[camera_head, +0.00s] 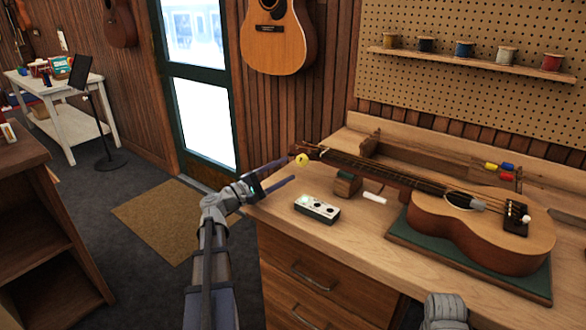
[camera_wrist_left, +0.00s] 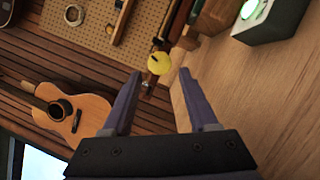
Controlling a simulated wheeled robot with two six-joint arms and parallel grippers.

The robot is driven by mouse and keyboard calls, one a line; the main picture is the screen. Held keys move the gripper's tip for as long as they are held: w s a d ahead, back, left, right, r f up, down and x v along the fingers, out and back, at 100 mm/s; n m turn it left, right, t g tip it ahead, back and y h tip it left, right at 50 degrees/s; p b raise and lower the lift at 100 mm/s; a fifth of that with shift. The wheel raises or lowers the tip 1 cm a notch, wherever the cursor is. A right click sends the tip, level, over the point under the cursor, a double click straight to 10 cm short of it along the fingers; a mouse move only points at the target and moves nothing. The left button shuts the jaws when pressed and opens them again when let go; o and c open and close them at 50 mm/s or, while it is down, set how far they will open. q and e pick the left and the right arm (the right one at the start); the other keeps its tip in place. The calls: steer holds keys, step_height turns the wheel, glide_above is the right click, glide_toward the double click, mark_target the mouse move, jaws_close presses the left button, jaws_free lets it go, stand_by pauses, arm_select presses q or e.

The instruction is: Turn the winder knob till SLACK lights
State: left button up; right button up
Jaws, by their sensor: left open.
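The yellow winder knob (camera_head: 302,160) is at the headstock end of the ukulele (camera_head: 480,232), which lies on a green mat (camera_head: 405,238) on the bench. In the left wrist view the knob (camera_wrist_left: 159,63) shows ahead, between the tips of my open left gripper (camera_wrist_left: 160,76). In the head view this gripper (camera_head: 291,171) is just left of the knob; whether a finger touches it I cannot tell. A small light-topped box (camera_head: 317,208) stands on the bench; the left wrist view shows a green lamp (camera_wrist_left: 249,9) lit on it. Its labels are unreadable. My right gripper is out of view.
A wooden neck rest (camera_head: 346,185) and a small white piece (camera_head: 374,198) lie near the box. A pegboard shelf (camera_head: 470,62) with several thread spools is behind. A guitar (camera_head: 278,45) hangs on the wall. The bench front left of the mat is mostly clear.

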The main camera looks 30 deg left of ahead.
arm_select(q)
steer(key=shift+v, duration=1.2)
steer(key=shift+w, duration=0.1)
